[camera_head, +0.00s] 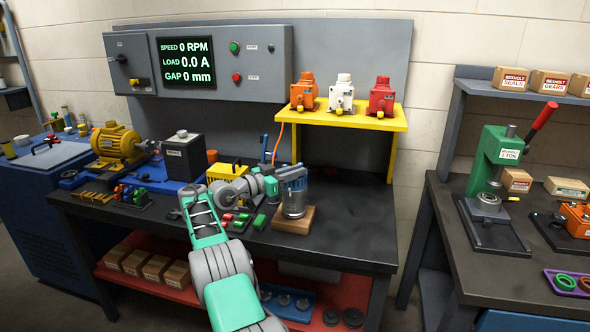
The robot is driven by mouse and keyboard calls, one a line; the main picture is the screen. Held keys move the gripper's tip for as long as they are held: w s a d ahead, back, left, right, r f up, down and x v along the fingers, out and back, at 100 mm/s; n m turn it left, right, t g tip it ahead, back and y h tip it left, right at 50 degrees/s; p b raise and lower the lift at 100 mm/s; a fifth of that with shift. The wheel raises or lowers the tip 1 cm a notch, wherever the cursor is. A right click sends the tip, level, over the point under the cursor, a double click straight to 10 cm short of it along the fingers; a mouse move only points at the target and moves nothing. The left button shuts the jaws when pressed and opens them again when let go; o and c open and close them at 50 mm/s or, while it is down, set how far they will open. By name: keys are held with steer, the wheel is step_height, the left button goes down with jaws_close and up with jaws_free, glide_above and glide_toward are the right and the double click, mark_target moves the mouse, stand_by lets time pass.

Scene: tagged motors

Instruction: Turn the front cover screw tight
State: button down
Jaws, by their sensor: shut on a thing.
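My gripper (291,184) is at the end of the teal and grey arm, pointing down over a wooden block (291,226) on the dark workbench. A grey metal cylinder (294,210) stands upright on the block, right under the fingers. The gripper is shut at the top of this cylinder. The front cover screw is too small or hidden by the gripper to make out. A yellow motor (117,145) sits on a blue base at the bench's left.
A yellow shelf (350,120) with several tagged motors stands behind my gripper. Red, green and dark parts (240,221) lie left of the block. The bench right of the block is clear. A green press (492,160) stands on the right bench. The panel display (186,62) reads 0 RPM.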

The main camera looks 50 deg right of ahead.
steer(key=shift+r, duration=0.1)
stand_by(0.3)
steer(key=c, duration=1.7)
jaws_free()
steer(key=shift+s+d, duration=0.15)
steer(key=shift+t+b, duration=0.4)
steer(key=shift+b, duration=0.3)
